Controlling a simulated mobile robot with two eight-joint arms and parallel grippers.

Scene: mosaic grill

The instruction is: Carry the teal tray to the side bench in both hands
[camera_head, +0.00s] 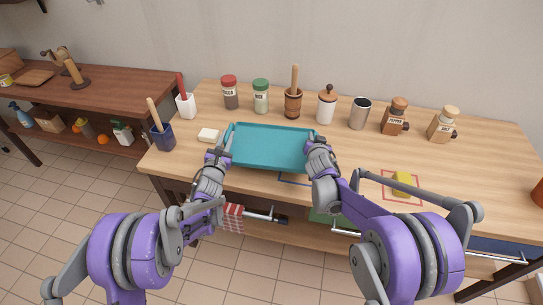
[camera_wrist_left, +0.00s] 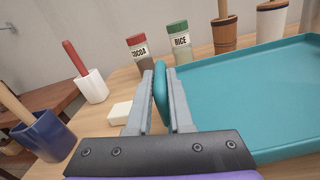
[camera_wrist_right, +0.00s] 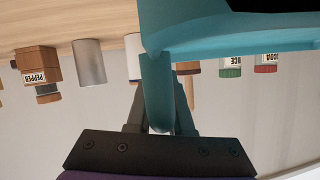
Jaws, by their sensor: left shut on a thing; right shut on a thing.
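The teal tray (camera_head: 270,146) is a shallow rectangle with a raised rim, over the main wooden bench; it looks empty. I cannot tell whether it touches the bench top. My left gripper (camera_head: 218,150) is shut on its left edge; the left wrist view shows the fingers (camera_wrist_left: 161,98) on either side of a teal handle. My right gripper (camera_head: 314,146) is shut on its right edge; the right wrist view shows the fingers (camera_wrist_right: 160,115) around a teal bar of the tray (camera_wrist_right: 210,35). The side bench (camera_head: 110,92) is dark wood, at the far left.
A blue pot (camera_head: 163,136), a white pot (camera_head: 185,105) and a white block (camera_head: 208,135) stand left of the tray. Several jars and mills line the back, including a steel cup (camera_head: 360,113). A yellow item (camera_head: 402,184) lies right. The side bench's front top looks clear.

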